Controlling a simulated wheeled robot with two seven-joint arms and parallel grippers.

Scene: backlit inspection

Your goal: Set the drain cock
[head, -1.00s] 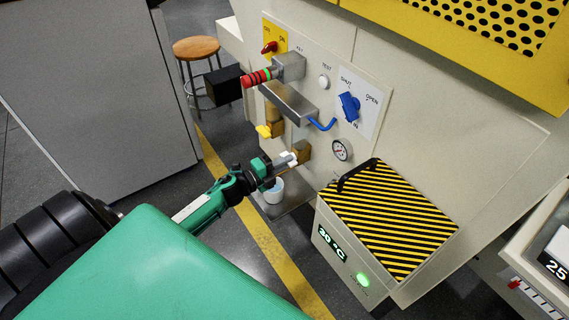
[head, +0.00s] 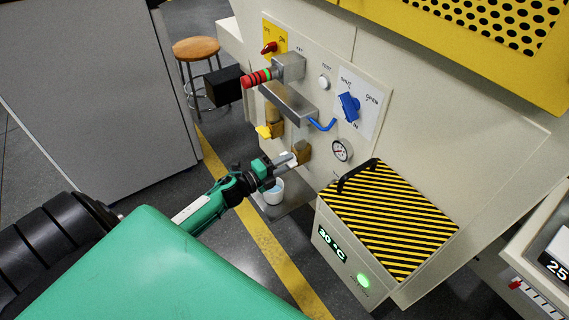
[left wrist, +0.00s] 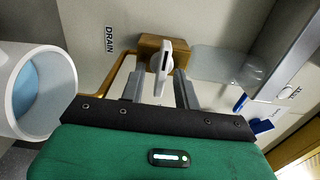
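The drain cock is a brass block with a white lever on the machine's cream panel. In the left wrist view its brass body (left wrist: 150,47) sits beside the DRAIN label, and its white lever (left wrist: 161,62) points toward the camera. In the head view the brass body (head: 303,151) is just beyond my left gripper (head: 290,160). In the left wrist view the gripper (left wrist: 160,88) is open, with one finger on each side of the lever. A gap shows on the left; contact on the right is unclear. My right gripper is not in view.
A white cup (head: 271,191) with pale blue inside stands below the cock. Above are a metal box (head: 289,102), a red-ringed handle (head: 256,78) and a blue knob (head: 349,105). A gauge (head: 342,150) and striped cover (head: 388,215) are to the right.

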